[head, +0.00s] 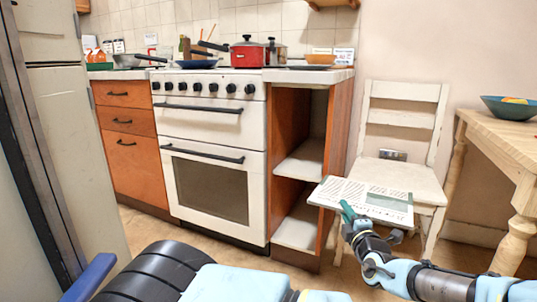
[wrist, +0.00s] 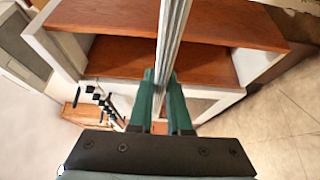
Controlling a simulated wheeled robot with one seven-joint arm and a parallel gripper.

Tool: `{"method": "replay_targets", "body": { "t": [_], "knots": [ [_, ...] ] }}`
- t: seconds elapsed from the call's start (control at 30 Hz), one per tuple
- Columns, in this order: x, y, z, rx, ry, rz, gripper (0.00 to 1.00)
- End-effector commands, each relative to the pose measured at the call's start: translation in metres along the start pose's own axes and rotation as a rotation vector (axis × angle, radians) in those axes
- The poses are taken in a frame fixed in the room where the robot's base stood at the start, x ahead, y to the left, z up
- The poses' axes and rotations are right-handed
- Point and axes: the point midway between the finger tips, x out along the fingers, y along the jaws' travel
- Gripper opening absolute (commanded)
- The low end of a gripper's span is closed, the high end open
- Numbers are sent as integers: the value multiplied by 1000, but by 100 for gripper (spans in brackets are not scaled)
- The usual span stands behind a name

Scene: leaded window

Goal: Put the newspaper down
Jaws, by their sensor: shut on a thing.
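The newspaper (head: 340,192) is a flat, folded sheet with printed columns and a grey picture block. It is held roughly level in front of the white chair (head: 404,178), overlapping the seat in the head view. My gripper (head: 347,212) is shut on the newspaper's near edge. In the wrist view, the newspaper (wrist: 173,40) shows edge-on as a thin strip between the two green fingers of my gripper (wrist: 160,95). Whether the newspaper touches the chair seat I cannot tell.
An open shelf unit (head: 298,232) stands left of the newspaper, beside the white stove (head: 212,150). A wooden table (head: 490,122) with a bowl (head: 510,107) is at the right. Pots crowd the stove top.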

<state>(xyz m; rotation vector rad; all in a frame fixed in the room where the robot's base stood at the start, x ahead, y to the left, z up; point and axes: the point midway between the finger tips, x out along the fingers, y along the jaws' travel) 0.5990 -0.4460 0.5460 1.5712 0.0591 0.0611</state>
Motion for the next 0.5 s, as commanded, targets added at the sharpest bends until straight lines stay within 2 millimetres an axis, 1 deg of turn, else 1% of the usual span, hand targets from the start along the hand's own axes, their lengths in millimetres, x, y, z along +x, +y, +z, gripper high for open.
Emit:
{"method": "replay_targets", "body": {
  "t": [0.03,0.1,0.23,0.37,0.4,0.47,0.5],
  "knots": [
    [3,-2,-9,3,2,2,0],
    [5,-6,-19,2,0,-1,0],
    [13,-17,-49,4,-5,-2,0],
    [27,-37,-102,11,-10,-3,0],
    [32,-44,-120,12,-13,-2,0],
    [39,-54,-148,13,-20,-3,0],
    [44,-61,-166,12,-25,-5,0]
  ]
}}
